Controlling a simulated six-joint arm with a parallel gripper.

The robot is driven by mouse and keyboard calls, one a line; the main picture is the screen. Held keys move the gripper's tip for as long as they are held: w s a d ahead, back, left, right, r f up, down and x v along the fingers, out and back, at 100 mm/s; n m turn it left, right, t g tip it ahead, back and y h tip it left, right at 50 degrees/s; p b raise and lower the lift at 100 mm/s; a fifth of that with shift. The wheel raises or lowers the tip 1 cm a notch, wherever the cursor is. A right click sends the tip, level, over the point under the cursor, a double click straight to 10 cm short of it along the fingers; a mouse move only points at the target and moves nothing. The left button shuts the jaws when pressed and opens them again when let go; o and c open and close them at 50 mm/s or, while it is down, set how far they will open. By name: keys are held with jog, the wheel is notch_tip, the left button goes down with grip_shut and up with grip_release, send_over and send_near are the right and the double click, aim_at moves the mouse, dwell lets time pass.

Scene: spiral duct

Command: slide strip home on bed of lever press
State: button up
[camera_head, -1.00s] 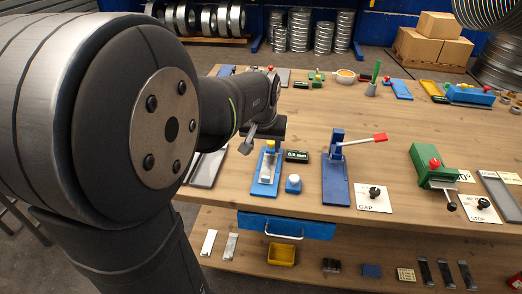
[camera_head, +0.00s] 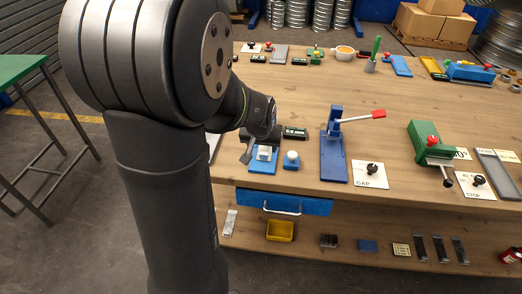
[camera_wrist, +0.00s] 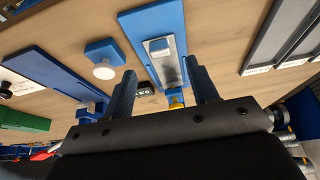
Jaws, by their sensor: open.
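The lever press (camera_head: 333,140) is blue with a red-handled lever (camera_head: 377,114) and a long flat bed; I see no strip on that bed. My gripper (camera_head: 250,150) is left of the press, over a blue plate fixture (camera_head: 262,167). In the wrist view its two blue fingers (camera_wrist: 163,92) are apart. Beyond and between them is the blue plate (camera_wrist: 143,22), bearing a shiny metal piece (camera_wrist: 170,72) with a pale block (camera_wrist: 159,47) and a yellow part (camera_wrist: 176,101). The metal looks like a strip, with nothing visibly gripped. In the head view my arm partly covers this fixture.
A blue block with a white knob (camera_head: 291,159) and a black display (camera_head: 294,133) stand close to the plate. A GAP card (camera_head: 370,175) and green device (camera_head: 430,147) are right of the press.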

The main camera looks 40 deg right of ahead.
aim_at(264, 154)
jog(key=shift+x, duration=2.95)
jog(key=c, duration=1.1)
jog(key=o, duration=0.3)
jog(key=shift+c, duration=1.2)
jog(key=shift+s+a+r, duration=0.1)
jog(key=shift+s+a, duration=1.8)
jog(key=shift+s, duration=0.05)
notch_tip(264, 154, up, 7)
